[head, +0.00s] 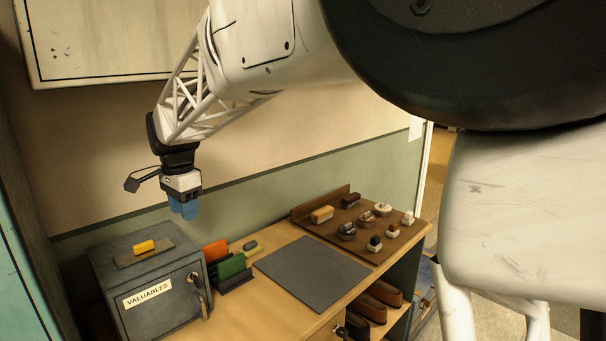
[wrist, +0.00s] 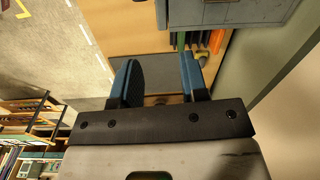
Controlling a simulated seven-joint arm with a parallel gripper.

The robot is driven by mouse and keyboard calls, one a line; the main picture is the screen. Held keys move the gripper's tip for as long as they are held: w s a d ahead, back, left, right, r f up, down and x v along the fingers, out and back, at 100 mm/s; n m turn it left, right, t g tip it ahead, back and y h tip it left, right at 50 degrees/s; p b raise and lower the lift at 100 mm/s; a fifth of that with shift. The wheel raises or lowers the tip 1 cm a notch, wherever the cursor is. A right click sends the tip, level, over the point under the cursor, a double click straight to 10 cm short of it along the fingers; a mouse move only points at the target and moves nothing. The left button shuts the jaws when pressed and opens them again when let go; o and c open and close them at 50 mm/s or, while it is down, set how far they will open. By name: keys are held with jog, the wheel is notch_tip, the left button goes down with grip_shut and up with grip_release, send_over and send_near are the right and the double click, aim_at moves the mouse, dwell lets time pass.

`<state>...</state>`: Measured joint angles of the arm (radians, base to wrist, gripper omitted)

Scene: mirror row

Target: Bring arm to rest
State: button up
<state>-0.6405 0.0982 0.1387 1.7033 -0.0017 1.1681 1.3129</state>
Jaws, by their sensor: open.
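My gripper (head: 184,211) hangs from my arm, pointing down, in the head view. It is above the back left of the wooden bench, over the space near the grey box and the rack. In the wrist view, its two blue fingers (wrist: 157,82) stand apart with nothing held between them. The grey mat (head: 312,272) lies bare on the bench to the right of the gripper.
A grey "VALUABLES" box (head: 175,312) carries a yellow-orange item (head: 144,247) on top. A rack holds an orange (head: 215,251) and a green piece (head: 232,266). A brown board (head: 395,240) with several small items stands at right. Air around the gripper is clear.

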jog(key=s+d+n, duration=0.1)
jog(key=s+d, duration=0.3)
jog(key=d, duration=0.6)
jog(key=s+d+n+t, duration=0.15)
jog(key=s+d, duration=0.25)
jog(key=d, duration=0.6)
jog(key=s+d+n, duration=0.1)
jog(key=s+d, duration=0.2)
jog(key=d, duration=0.6)
jog(key=s+d+f+n, duration=0.2)
jog(key=s+d+f, duration=0.2)
jog(key=s+d, duration=0.4)
jog(key=s+d+f+n, duration=0.2)
jog(key=s+d+f, duration=0.2)
jog(key=s+d, duration=0.5)
jog(key=s, duration=0.4)
jog(key=shift+t, duration=0.35)
